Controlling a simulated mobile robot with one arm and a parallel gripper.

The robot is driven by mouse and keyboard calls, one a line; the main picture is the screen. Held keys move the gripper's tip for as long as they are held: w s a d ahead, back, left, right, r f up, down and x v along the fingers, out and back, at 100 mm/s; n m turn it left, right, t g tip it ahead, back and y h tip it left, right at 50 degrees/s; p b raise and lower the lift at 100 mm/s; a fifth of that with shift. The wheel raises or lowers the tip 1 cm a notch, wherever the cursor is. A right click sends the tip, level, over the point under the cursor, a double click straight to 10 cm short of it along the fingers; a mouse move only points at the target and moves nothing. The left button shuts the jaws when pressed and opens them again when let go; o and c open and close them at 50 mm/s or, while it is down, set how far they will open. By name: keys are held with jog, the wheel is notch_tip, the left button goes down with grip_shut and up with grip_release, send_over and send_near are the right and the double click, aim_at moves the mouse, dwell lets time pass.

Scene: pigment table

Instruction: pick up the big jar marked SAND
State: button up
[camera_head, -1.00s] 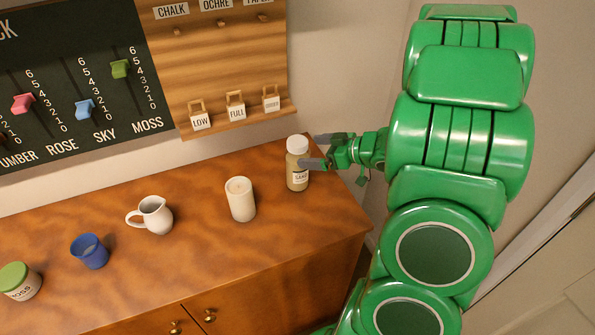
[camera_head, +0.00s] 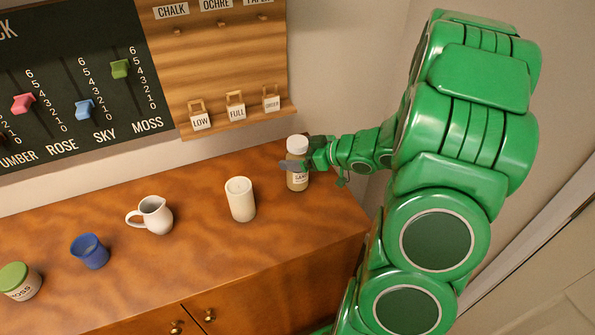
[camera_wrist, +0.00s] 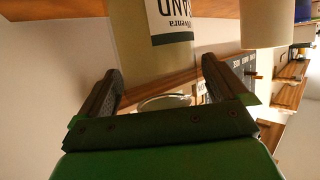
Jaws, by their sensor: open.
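The big jar marked SAND (camera_head: 297,183) stands upright at the right end of the wooden table, with a white lid and pale sandy contents. My gripper (camera_head: 290,165) comes at it from the right, with one grey finger across the jar's front just below the lid. The other finger is hidden in the head view. In the wrist view, the jar (camera_wrist: 140,35) appears upside down, its SAND label partly cut off by the frame. My gripper (camera_wrist: 162,66) is open there, the jar in line with the gap between its two fingers. I cannot tell whether either finger touches it.
A cream cylinder (camera_head: 240,200) stands left of the jar. Further left are a white jug (camera_head: 152,215), a blue cup (camera_head: 90,251) and a green-lidded MOSS jar (camera_head: 20,282). A wooden wall board (camera_head: 215,60) with tags rises behind. The table's (camera_head: 260,258) front strip is clear.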

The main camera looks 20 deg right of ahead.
jog(key=c, duration=1.9)
jog(key=shift+o, duration=0.2)
jog(key=shift+r, duration=0.1)
